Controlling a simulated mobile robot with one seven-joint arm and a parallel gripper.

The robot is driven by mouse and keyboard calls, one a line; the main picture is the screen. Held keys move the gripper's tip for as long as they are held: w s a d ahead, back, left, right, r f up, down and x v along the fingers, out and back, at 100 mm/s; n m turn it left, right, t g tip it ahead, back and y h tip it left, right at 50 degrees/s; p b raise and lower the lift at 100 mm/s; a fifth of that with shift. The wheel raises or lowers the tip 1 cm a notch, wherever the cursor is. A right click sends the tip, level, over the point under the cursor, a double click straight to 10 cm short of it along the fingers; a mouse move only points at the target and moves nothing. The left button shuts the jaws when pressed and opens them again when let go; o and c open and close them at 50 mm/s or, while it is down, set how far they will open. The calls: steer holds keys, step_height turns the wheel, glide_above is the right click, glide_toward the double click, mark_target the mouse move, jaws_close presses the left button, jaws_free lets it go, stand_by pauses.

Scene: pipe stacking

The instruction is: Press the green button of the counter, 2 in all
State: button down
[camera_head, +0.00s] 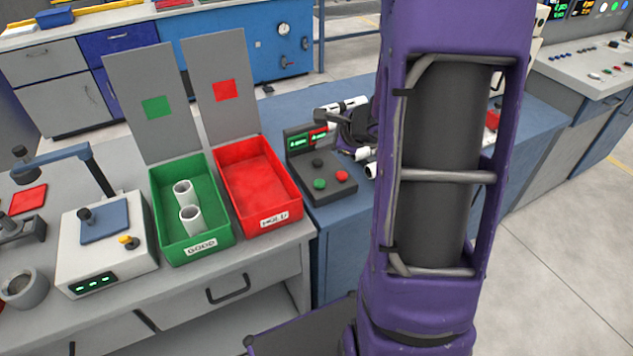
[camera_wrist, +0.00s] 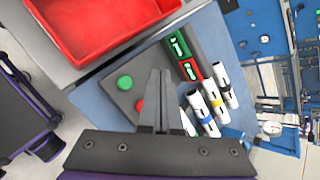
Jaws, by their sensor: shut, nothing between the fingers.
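The counter (camera_head: 301,169) is a dark grey box on the blue table, with a raised panel showing a green and a red display. My gripper is shut and empty, in front of the counter in that view. I cannot tell its height or whether it touches anything. The display digits are too small to read.
A red bin (camera_head: 258,175) and a green bin (camera_head: 168,213) holding two white pipes (camera_head: 192,219) stand left of the counter. Several white pipes with coloured bands (camera_wrist: 197,110) lie right of the counter. My purple arm hides part of the blue table in the head view.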

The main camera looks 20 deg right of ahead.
mark_target(324, 184)
steer(key=shift+f, duration=0.15)
step_height(324, 184, down, 9)
steer(key=b, duration=0.7)
steer(key=shift+r, duration=0.2)
steer(key=shift+f, duration=0.1)
stand_by(1.7)
steer(key=shift+f+b, duration=0.35)
steer(key=shift+b, duration=0.45)
steer(key=shift+f, duration=0.4)
stand_by(0.5)
steer(key=shift+r, duration=0.15)
steer(key=shift+r+p, duration=0.45)
steer(key=shift+r, duration=0.3)
steer(key=shift+r+p, duration=1.85)
steer(key=shift+r, duration=0.6)
